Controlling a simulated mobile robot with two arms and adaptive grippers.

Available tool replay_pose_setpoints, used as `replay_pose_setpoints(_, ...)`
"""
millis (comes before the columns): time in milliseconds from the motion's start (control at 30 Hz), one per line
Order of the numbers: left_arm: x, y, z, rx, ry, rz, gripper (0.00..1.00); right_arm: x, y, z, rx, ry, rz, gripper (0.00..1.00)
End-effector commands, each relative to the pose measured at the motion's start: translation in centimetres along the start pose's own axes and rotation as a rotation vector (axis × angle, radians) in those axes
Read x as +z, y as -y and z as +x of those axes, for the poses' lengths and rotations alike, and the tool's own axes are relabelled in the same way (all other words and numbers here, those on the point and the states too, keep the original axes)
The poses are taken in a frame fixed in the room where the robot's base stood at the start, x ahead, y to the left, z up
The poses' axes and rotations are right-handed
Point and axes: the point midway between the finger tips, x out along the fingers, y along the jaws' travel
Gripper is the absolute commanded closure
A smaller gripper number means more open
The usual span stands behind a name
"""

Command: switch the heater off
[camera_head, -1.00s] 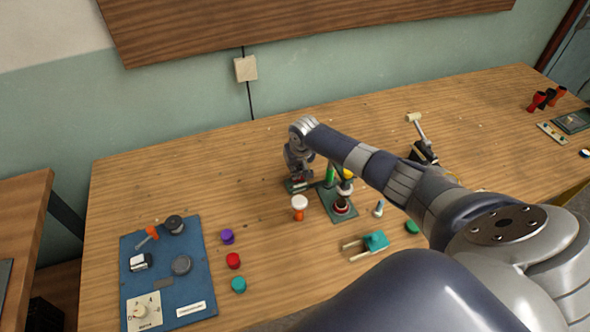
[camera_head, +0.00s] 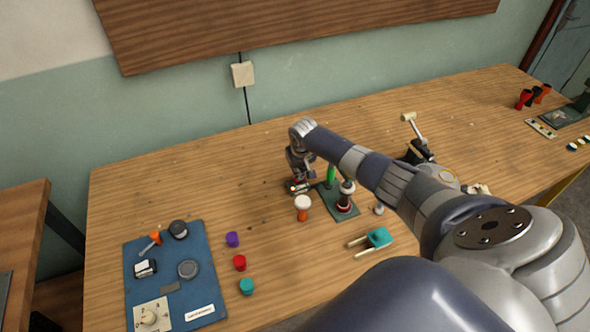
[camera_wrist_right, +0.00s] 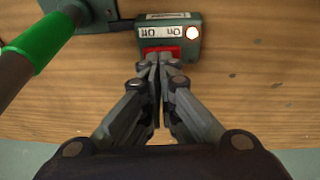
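In the head view the box (camera_head: 300,188) sits on the bench beside the green-plated stand (camera_head: 335,209). My right gripper (camera_wrist_right: 160,62) is closed and empty, fingertips together at the red rocker. They overlap its edge in the picture; I cannot tell whether they press it. In the head view the wrist hides part of the box. My left gripper is not in view.
The stand carries a green-handled rod (camera_wrist_right: 40,45) close to the gripper. An orange-and-white piece (camera_head: 303,208) stands in front of the box. A teal clamp-like tool (camera_head: 378,238) and a blue panel (camera_head: 200,237) lie nearer. The bench behind the box is clear.

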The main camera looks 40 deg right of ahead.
Motion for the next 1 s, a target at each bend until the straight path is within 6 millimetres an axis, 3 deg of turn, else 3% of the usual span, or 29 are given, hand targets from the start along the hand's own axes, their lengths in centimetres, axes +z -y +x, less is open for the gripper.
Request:
replay_pose_setpoints(200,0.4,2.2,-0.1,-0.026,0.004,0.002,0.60,0.3,-0.5,0.2,0.008,0.006,0.000,1.00)
replay_pose_setpoints(433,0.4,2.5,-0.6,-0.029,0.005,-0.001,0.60,0.2,-0.5,-0.3,0.006,0.006,0.000,1.00)
replay_pose_setpoints(800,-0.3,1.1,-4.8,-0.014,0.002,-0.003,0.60,-1.4,-1.5,-4.6,0.006,0.000,0.000,1.00)
replay_pose_setpoints(1000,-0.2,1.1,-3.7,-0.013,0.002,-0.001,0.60,-1.1,-2.2,-6.7,0.006,-0.003,-0.001,1.00)
